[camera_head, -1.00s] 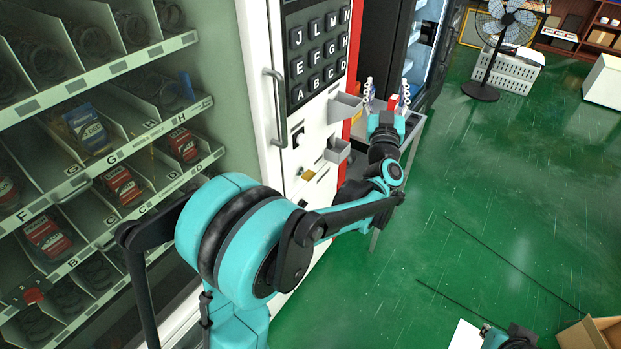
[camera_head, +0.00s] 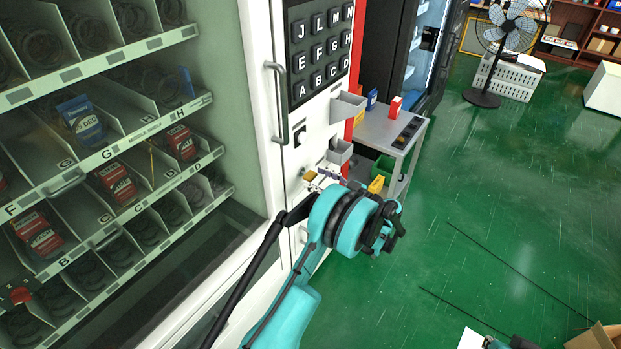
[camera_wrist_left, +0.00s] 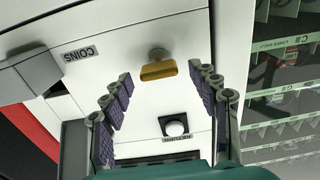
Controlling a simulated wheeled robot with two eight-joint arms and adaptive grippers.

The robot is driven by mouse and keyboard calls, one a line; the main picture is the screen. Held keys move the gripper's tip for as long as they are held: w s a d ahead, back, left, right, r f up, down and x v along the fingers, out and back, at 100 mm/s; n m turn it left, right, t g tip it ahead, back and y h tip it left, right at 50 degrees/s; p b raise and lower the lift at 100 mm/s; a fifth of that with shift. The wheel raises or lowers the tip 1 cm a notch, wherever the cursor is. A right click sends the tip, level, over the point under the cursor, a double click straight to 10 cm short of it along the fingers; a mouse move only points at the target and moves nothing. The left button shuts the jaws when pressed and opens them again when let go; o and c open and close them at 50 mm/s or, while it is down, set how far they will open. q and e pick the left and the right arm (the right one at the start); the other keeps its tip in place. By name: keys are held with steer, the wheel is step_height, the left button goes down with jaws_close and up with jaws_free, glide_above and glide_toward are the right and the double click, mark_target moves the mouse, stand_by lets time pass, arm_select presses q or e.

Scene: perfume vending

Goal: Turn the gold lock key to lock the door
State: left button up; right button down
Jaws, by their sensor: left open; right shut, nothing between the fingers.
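The gold lock key (camera_wrist_left: 158,71) sits on its round post on the white door panel, its flat bar lying crosswise in the left wrist view. It shows small in the head view (camera_head: 310,175), beside my left gripper. My left gripper (camera_wrist_left: 160,78) is open, with one ribbed finger on each side of the key and a gap to both. Whether the fingertips reach the key's depth I cannot tell. In the head view my left gripper (camera_head: 328,177) is at the panel, partly hidden by my wrist. My right gripper (camera_head: 508,343) shows only partly at the bottom edge.
The white door (camera_head: 262,130) has a long vertical handle (camera_head: 278,100) and a keypad (camera_head: 320,50). Grey trays (camera_head: 347,107) jut out above the key. A grey cart (camera_head: 385,125) with a green bin stands to the right. The green floor is open further right.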

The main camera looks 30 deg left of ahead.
mark_target(314, 177)
arm_select(q)
steer(key=shift+w+a, duration=0.15)
steer(key=shift+a, duration=1.35)
steer(key=c, duration=1.2)
steer(key=shift+o, duration=0.2)
